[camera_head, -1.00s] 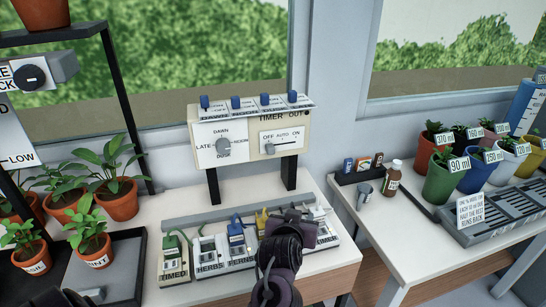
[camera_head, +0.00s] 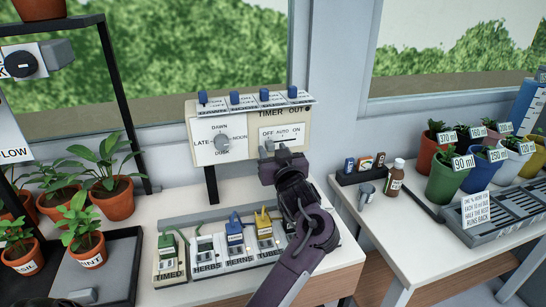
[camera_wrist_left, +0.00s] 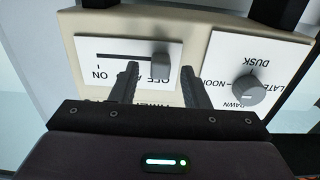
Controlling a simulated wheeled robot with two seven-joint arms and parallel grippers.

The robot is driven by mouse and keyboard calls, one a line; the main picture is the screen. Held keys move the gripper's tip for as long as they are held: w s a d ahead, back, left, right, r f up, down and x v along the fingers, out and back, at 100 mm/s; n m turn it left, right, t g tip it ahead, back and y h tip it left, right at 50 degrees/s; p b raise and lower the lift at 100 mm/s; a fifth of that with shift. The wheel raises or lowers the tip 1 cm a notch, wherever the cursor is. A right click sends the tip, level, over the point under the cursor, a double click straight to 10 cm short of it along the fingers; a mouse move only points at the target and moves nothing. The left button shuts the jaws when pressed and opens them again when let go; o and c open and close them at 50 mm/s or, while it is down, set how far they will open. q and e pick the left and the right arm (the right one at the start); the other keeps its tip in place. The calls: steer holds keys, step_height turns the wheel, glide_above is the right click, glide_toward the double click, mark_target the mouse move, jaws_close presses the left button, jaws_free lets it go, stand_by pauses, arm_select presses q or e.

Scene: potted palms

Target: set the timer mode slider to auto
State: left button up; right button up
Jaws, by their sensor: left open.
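The timer box (camera_head: 190,122) is a cream panel on black legs at the back of the bench. Its white slider plate reads OFF, AUTO, ON. The grey slider knob (camera_wrist_left: 161,62) sits at the OFF end of its slot in the left wrist view, where the panel appears upside down. In the head view it is mostly hidden behind my gripper. My left gripper (camera_head: 266,150) is open at the panel. In the left wrist view its fingers (camera_wrist_left: 160,78) lie on either side of the knob, with gaps visible. My right gripper is not in view.
A round dial (camera_head: 223,142) is left of the slider, and several blue switches (camera_head: 235,97) line the box top. Below my arm stands a row of labelled valves (camera_head: 235,240). Potted plants (camera_head: 112,195) are at left; a second table (camera_head: 420,245) holds coloured pots.

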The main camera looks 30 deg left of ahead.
arm_select(q)
steer(key=shift+w+a, duration=0.2)
steer(key=shift+a, duration=0.05)
jaws_close()
